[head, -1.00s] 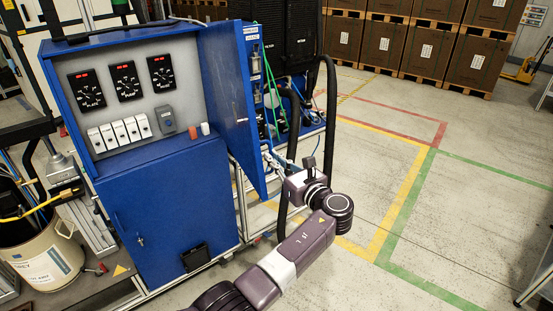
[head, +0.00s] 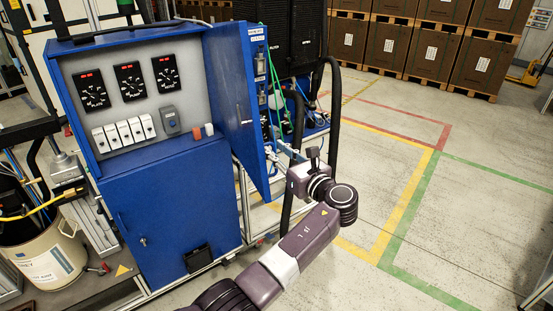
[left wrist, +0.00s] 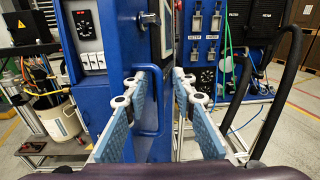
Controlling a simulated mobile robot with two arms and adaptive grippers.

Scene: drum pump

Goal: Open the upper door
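I cannot tell whether a pad touches the door. My right gripper is not in view.
Behind the door are switches and green and blue hoses (head: 275,90). Black hoses (head: 333,110) rise close to my left wrist. A bucket (head: 48,255) stands at the left. Marked floor (head: 470,220) at the right is clear, with stacked crates (head: 430,50) at the back.

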